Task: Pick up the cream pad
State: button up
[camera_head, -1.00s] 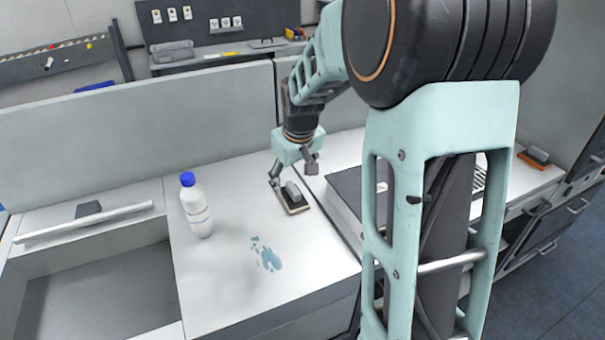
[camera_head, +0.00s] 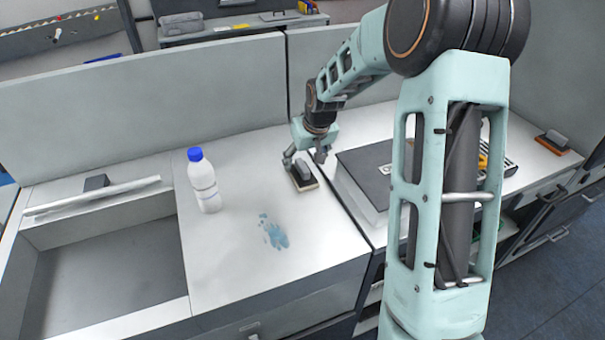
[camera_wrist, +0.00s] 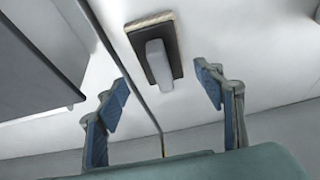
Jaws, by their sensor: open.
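The cream pad (camera_head: 308,186) lies flat on the white counter. It has a dark top with a grey handle block, and its cream layer shows as a thin edge underneath. In the wrist view the pad (camera_wrist: 147,17) sits ahead of my gripper, between the lines of the two fingers. My gripper (camera_head: 305,160) is just above and behind the pad in the head view. In the wrist view my gripper (camera_wrist: 162,92) has its blue-padded fingers wide apart with nothing between them. I cannot tell whether a finger touches the pad.
A white bottle with a blue cap (camera_head: 204,185) stands left of the pad. A blue spill (camera_head: 274,233) lies in front. A dark-topped box (camera_head: 365,175) stands close on the right. An orange-based pad (camera_head: 553,143) lies far right. An open basin (camera_head: 110,270) is at left.

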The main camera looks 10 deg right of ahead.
aim_at(302, 165)
jog(key=shift+x, duration=1.7)
jog(key=shift+s+a, duration=0.1)
jog(key=shift+a, duration=0.05)
jog(key=c, duration=1.3)
jog(key=shift+r, duration=0.15)
jog(key=shift+r, duration=0.65)
jog(key=shift+s+a+r+b, duration=0.25)
jog(key=shift+s+a+r, duration=0.55)
jog(key=shift+s+r, duration=1.25)
jog(key=shift+s+a+r+b, duration=0.2)
jog(key=shift+s+a+r, duration=0.6)
jog(key=shift+s+r, duration=1.25)
jog(key=shift+s+a+r+b, duration=0.25)
jog(key=shift+s+a+r, duration=0.6)
jog(key=shift+s+r, duration=1.2)
jog(key=shift+s+f, duration=0.45)
